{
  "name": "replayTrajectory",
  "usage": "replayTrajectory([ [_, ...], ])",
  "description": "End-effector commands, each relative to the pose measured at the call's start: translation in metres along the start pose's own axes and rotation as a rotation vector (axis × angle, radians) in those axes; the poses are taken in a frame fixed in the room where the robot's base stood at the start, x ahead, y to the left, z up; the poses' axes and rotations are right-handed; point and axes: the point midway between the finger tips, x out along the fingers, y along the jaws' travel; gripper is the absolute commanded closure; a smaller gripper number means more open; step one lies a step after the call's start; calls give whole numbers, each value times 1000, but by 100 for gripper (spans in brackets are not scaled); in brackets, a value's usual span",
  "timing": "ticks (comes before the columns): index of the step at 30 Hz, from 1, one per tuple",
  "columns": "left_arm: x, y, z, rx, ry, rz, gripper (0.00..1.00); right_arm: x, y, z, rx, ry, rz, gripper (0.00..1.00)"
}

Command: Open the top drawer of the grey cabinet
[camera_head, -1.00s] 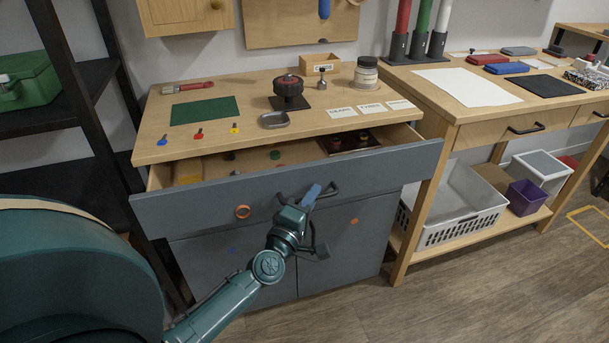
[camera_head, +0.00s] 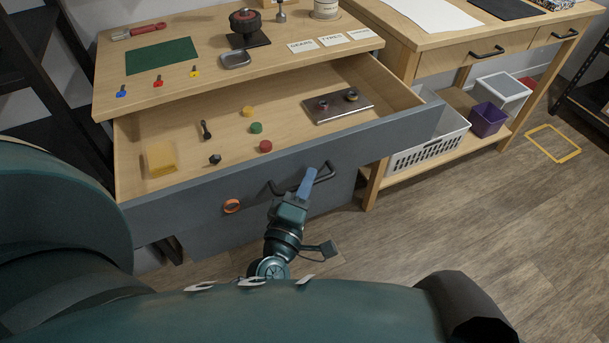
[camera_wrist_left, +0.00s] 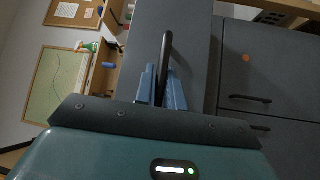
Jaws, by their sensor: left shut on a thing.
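The top drawer (camera_head: 190,202) of the grey cabinet is pulled well out, and its inside is open to view in the head view. My left gripper (camera_head: 306,184) is shut on the dark bar handle (camera_head: 325,173) of that drawer. In the left wrist view the blue fingers of my left gripper (camera_wrist_left: 161,88) stand on both sides of the handle (camera_wrist_left: 167,55). The drawer holds a yellow block (camera_head: 161,158), several small coloured caps, dark small parts and a metal plate (camera_head: 338,105). My right gripper is not in view.
A second table (camera_head: 440,40) stands at the right with a white basket (camera_head: 432,148) beneath. Wooden floor (camera_head: 450,230) is free at the right front.

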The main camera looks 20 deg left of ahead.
Motion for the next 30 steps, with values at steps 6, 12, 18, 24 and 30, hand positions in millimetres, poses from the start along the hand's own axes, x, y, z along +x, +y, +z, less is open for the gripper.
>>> replayTrajectory([
  [6, 0, 0, 0, 0, 2, 1, 100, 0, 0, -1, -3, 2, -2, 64],
  [12, 0, 0, 0, 0, 1, 0, 76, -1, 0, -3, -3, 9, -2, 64],
  [18, 0, 0, 0, 0, 1, 0, 68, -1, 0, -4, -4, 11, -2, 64],
  [24, 0, 0, 0, 0, 0, 0, 68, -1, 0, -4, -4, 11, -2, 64],
  [30, 1, -1, 2, 0, 0, 0, 68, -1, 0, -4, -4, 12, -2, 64],
])
